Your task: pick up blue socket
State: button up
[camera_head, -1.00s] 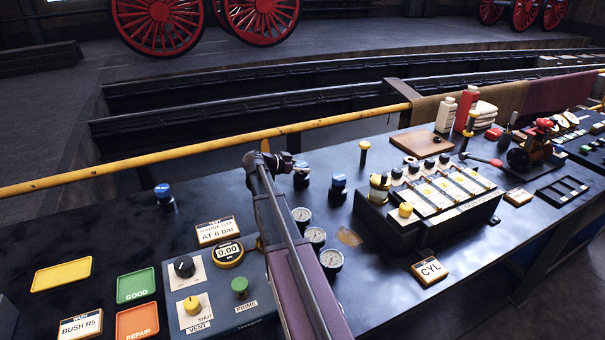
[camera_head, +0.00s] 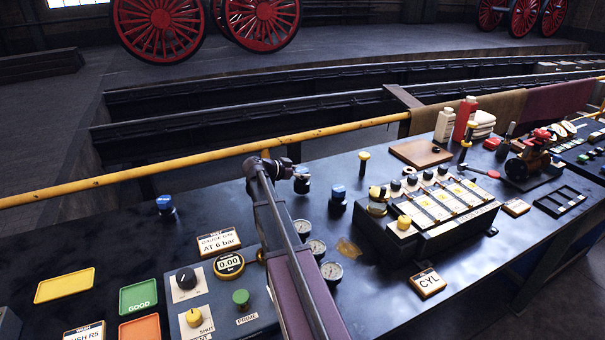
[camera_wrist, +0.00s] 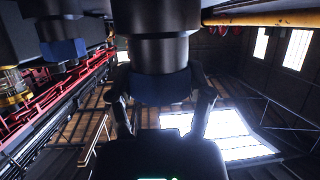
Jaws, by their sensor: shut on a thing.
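My gripper (camera_head: 298,176) is over the back part of the dark bench. In the wrist view my gripper (camera_wrist: 162,98) has one finger on each side of a dark stepped cylinder with a blue band, a blue socket (camera_wrist: 160,88), and is shut on it. In the head view this blue socket (camera_head: 303,186) shows only in part, behind the gripper. Whether it touches the bench is unclear. Similar blue-topped sockets stand upright to the right (camera_head: 338,194) and to the left (camera_head: 165,206). Another blue-banded one (camera_wrist: 63,49) shows at the wrist view's left.
Several round gauges (camera_head: 317,248) lie in front of the gripper. A dark rack with yellow parts (camera_head: 430,212) stands to the right. A control panel (camera_head: 215,300) and coloured trays (camera_head: 65,286) are at the left. A yellow rail (camera_head: 200,168) runs along the back. Bench left of the gripper is mostly clear.

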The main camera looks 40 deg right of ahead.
jog(key=shift+r+p, duration=3.5)
jog(key=shift+r, duration=0.4)
jog(key=shift+r, duration=0.15)
notch_tip(320, 180, up, 9)
jog(key=p, duration=0.9)
jog(key=shift+r+p, duration=0.4)
jog(key=shift+p, duration=0.15)
jog(key=shift+f, duration=0.1)
jog(key=shift+s, duration=0.45)
jog(key=shift+s, duration=0.1)
